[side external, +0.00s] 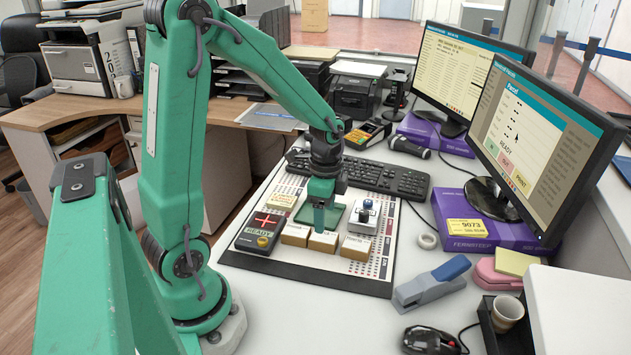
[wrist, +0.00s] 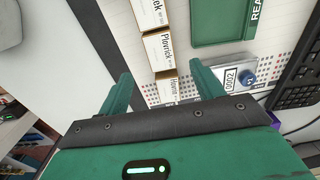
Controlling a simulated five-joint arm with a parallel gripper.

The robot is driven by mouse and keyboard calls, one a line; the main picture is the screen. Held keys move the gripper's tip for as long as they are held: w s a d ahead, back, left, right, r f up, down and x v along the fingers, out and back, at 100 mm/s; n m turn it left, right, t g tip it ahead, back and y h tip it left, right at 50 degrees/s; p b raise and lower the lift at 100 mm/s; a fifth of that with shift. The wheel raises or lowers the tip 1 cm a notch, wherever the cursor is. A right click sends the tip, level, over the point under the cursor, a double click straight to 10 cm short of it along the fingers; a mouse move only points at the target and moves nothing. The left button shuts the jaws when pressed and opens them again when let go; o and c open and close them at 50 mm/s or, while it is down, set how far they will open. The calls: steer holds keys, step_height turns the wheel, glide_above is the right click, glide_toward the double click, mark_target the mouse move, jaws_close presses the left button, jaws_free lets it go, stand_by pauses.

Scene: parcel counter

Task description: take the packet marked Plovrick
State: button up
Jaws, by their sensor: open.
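The packet marked Plovrick (wrist: 158,50) is a small white-topped box with brown sides, the middle one of a row of three in the wrist view. My gripper (wrist: 161,72) is open and empty.
A keyboard (side external: 400,180) is behind; a stapler (side external: 430,284) lies right.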

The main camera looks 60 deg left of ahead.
mark_target(327, 237)
steer(key=shift+f, duration=1.05)
steer(key=shift+f, duration=0.15)
steer(key=shift+w+d+f, duration=0.1)
steer(key=shift+w+f, duration=0.05)
steer(key=shift+f, duration=1.1)
steer(key=shift+w+d+f, duration=0.1)
steer(key=shift+f, duration=1.15)
steer(key=c, duration=1.1)
steer(key=shift+c, duration=0.2)
steer(key=shift+r, duration=0.15)
